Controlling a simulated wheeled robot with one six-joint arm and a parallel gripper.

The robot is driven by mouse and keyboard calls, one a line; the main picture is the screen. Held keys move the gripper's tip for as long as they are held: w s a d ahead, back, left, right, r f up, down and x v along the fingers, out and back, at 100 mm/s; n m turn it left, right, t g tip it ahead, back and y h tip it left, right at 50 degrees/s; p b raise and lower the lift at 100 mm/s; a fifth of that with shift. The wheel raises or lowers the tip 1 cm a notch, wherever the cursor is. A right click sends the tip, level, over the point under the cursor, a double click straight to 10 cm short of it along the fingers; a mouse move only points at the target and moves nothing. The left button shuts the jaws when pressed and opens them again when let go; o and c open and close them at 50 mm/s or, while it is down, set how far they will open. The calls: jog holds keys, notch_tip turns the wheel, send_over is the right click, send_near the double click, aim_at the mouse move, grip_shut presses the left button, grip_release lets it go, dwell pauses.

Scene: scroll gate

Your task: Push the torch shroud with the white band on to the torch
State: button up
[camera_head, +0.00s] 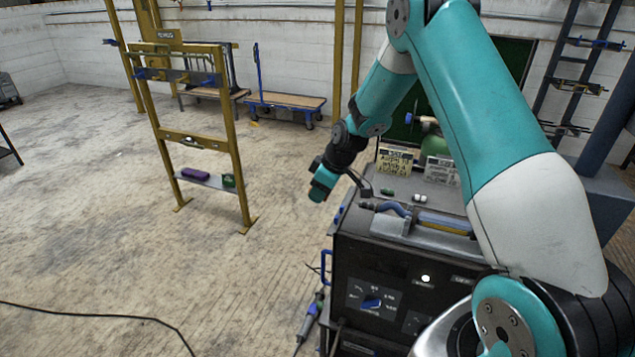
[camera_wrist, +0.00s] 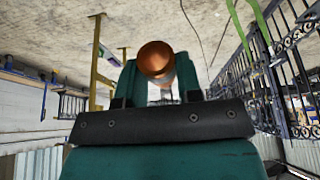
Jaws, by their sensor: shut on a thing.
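My gripper (camera_head: 319,194) hangs in the air left of the black welding machine (camera_head: 400,265) in the head view. In the wrist view its teal fingers (camera_wrist: 157,82) are shut on a copper-coloured shroud (camera_wrist: 155,58), seen end-on. I cannot make out any band on this shroud. In the head view the held shroud is hidden or too small to tell. A small white-and-dark piece (camera_head: 419,198) and a small green piece (camera_head: 388,191) lie on the machine's top. A grey-blue, torch-like tool (camera_head: 311,315) stands at the machine's left side, with its tip unclear.
Two signs (camera_head: 395,163) and a green cylinder (camera_head: 434,144) stand behind the machine's top. A yellow frame (camera_head: 235,165) with a low shelf stands at the left. A blue cart (camera_head: 288,101) is at the back wall. A black cable (camera_head: 100,313) crosses the otherwise open floor.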

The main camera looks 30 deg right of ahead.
aim_at(365, 203)
jog(key=s+d, duration=0.4)
jog(key=s, duration=0.1)
jog(key=shift+s+p, duration=0.15)
jog(key=shift+p, duration=0.15)
jog(key=shift+s+d+b, duration=0.1)
jog(key=shift+s+b, duration=0.05)
jog(key=shift+b, duration=0.15)
dwell(1.1)
jog(key=shift+s+d, duration=0.6)
jog(key=shift+s, duration=0.15)
jog(key=shift+s+d, duration=0.15)
jog(key=shift+s, duration=0.05)
dwell(0.7)
jog(key=shift+s+d+b, duration=0.35)
jog(key=shift+s+d, duration=0.1)
jog(key=shift+s, duration=0.15)
jog(key=shift+s+d, duration=0.3)
jog(key=shift+s, duration=0.15)
dwell(0.8)
jog(key=shift+b, duration=0.35)
jog(key=o, duration=0.3)
jog(key=shift+c, duration=1.1)
